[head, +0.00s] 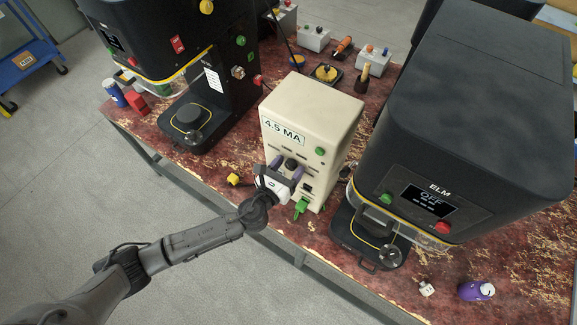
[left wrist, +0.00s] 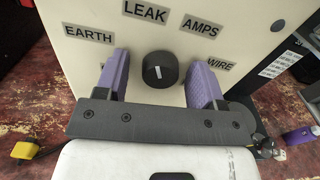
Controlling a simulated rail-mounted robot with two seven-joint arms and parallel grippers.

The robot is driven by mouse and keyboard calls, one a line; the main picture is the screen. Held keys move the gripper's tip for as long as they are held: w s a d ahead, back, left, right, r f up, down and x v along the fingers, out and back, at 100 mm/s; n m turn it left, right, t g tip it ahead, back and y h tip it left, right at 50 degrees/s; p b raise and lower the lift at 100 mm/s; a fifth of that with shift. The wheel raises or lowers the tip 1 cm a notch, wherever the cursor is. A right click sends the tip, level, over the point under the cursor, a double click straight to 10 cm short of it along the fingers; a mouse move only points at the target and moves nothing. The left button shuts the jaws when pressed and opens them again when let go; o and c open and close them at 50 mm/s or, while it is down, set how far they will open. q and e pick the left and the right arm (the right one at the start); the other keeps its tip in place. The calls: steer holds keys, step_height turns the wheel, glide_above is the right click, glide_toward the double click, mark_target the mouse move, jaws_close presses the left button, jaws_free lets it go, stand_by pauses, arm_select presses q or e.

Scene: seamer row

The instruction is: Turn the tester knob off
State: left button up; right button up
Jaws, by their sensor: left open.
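The tester (head: 308,128) is a cream box on the red worn table, with a "4.5 MA" label and a green button on its front. Its black round knob (left wrist: 160,69) shows in the left wrist view with a white mark on its face, close to upright. Labels reading EARTH, LEAK, AMPS and WIRE surround it. My left gripper (left wrist: 160,85) is open, with one purple finger on each side of the knob and visible gaps to it. In the head view my left gripper (head: 287,172) is at the tester's front. My right gripper is not in view.
A black machine marked ELM (head: 470,110), its display reading OFF, stands close on the right. Another black machine (head: 180,40) stands on the left. A green plug (head: 301,208) is below the gripper, and a yellow piece (head: 233,180) lies to its left.

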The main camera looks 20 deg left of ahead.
arm_select(q)
steer(key=shift+c, duration=0.6)
steer(key=c, duration=0.8)
